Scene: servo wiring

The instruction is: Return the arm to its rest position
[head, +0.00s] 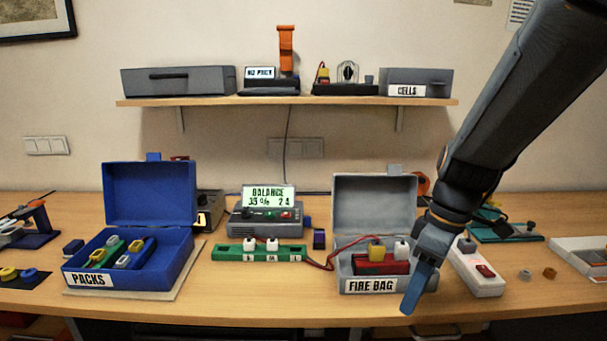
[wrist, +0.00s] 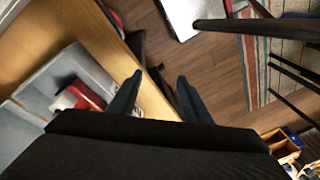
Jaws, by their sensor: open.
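My arm reaches in from the upper right of the head view. My gripper (head: 412,290) hangs pointing down at the right front corner of the grey fire bag box (head: 375,200), close to the table's front edge. In the wrist view my gripper (wrist: 157,88) shows two dark fingers set apart with nothing between them, over the table edge and floor. The fire bag box is open and holds a red pack (head: 380,264) with a yellow and a white connector. The red pack also shows in the wrist view (wrist: 82,97).
A blue packs box (head: 150,195), a balance charger (head: 266,218) and a green board (head: 235,253) stand to the left. A white power strip (head: 478,268) lies close right of my gripper. A shelf (head: 290,102) hangs above. The table front (head: 260,308) is clear.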

